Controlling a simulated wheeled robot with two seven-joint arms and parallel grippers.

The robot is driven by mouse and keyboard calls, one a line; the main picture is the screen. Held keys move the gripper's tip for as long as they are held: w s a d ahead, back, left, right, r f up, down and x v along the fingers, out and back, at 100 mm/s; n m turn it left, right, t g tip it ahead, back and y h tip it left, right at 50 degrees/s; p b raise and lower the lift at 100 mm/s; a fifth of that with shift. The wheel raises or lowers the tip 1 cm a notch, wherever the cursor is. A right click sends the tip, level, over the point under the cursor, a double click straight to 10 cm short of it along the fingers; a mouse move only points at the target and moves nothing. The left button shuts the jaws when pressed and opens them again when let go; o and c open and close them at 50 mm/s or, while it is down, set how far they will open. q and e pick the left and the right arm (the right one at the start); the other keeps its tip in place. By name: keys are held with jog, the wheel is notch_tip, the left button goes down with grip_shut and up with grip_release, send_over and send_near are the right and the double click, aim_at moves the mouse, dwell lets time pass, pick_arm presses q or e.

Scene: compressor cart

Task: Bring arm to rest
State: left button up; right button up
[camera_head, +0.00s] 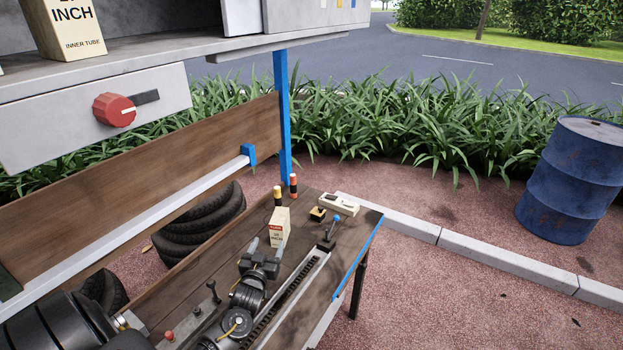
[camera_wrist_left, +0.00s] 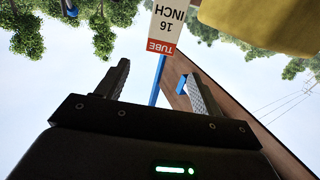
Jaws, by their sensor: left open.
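My left gripper (camera_head: 266,249) is over the wooden workbench (camera_head: 200,264) in the head view, on an arm coming in from the lower left. In the left wrist view its two fingers (camera_wrist_left: 156,88) stand wide apart with nothing between them. A small cream box (camera_head: 279,227) shows just past the fingertips in the head view; I cannot tell the exact gap. In the left wrist view a white box with a red "TUBE" label (camera_wrist_left: 166,28) appears upside down beyond the fingers. My right gripper is not in view.
A grey panel with a red knob (camera_head: 114,110) and an inner tube box (camera_head: 75,28) on a shelf are at upper left. A blue post (camera_head: 282,115) rises behind the bench. Small tools and a blue-knobbed lever (camera_head: 327,241) lie on the bench. A blue barrel (camera_head: 572,181) stands right.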

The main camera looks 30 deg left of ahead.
aim_at(276, 227)
pick_arm(q)
jog(key=b+x, duration=0.7)
jog(key=x, duration=0.4)
jog(key=shift+w+a+f+b, duration=0.1)
jog(key=shift+w+f+b, duration=0.1)
jog(key=shift+w+b, duration=0.2)
jog(key=shift+r, duration=0.25)
